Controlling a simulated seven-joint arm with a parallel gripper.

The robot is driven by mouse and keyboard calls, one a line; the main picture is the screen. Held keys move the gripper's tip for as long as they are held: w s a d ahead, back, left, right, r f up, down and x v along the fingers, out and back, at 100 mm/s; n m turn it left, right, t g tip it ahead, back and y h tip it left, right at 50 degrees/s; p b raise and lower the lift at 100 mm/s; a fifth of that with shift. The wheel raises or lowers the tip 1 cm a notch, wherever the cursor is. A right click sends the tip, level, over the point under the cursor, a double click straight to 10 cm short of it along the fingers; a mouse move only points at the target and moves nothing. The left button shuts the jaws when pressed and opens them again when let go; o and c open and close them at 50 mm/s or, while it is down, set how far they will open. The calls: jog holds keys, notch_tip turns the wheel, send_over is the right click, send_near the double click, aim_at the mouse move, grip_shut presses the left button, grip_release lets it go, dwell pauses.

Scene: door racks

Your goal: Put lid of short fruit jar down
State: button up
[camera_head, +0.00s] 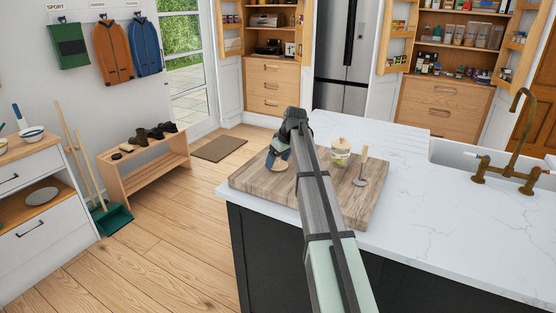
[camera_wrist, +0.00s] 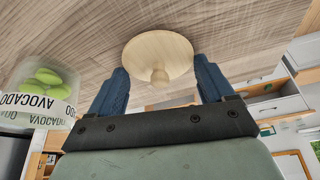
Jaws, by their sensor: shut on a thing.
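The lid (camera_wrist: 149,51) is a round, pale wooden disc with a knob, seen in the wrist view against the board. My gripper (camera_wrist: 161,78) has its two blue fingers at opposite sides of the lid and is shut on it. I cannot tell whether the lid touches the board. A clear jar with green fruit (camera_head: 341,158) stands on the board to the right; its label reads AVOCADO in the wrist view (camera_wrist: 38,104). A pale wooden top shows on this jar.
A utensil with a wooden handle (camera_head: 363,168) stands on the board right of the jar. The white counter (camera_head: 440,215) is clear to the right, up to the sink and brass tap (camera_head: 515,150). The board's left edge lies close to the counter's edge.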

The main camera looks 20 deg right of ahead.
jog(key=shift+f, duration=0.15)
jog(key=o, duration=0.9)
jog(key=v, duration=1.2)
